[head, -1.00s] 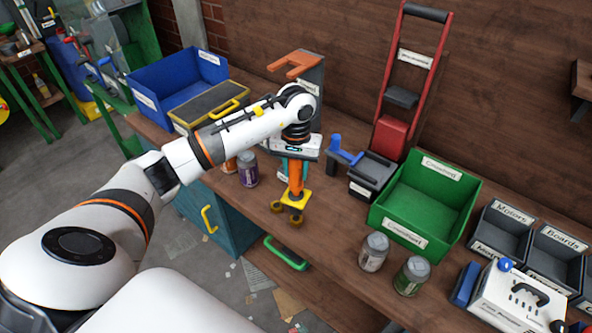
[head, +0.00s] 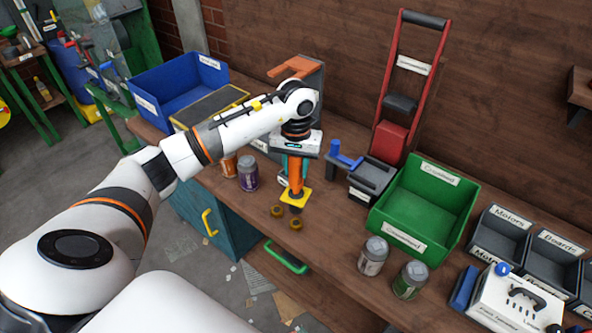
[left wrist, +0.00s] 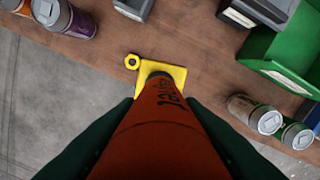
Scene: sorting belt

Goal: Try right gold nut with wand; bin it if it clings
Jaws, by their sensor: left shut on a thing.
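The left gold nut (head: 277,211) is off to the side of the tip. The right gold nut (head: 295,224) shows just below the dark tip, apparently apart from it. In the left wrist view the wand (left wrist: 160,120) fills the middle; one gold nut (left wrist: 132,62) shows beside the yellow plate, the other is hidden. My right gripper is out of view.
A green labelled bin (head: 400,238) stands right of the wand, a blue bin (head: 150,110) at the back left. Two jars (head: 373,256) stand in front of the green bin, and a purple jar (head: 248,172) left of the wand. Dark bins (head: 500,240) are at right.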

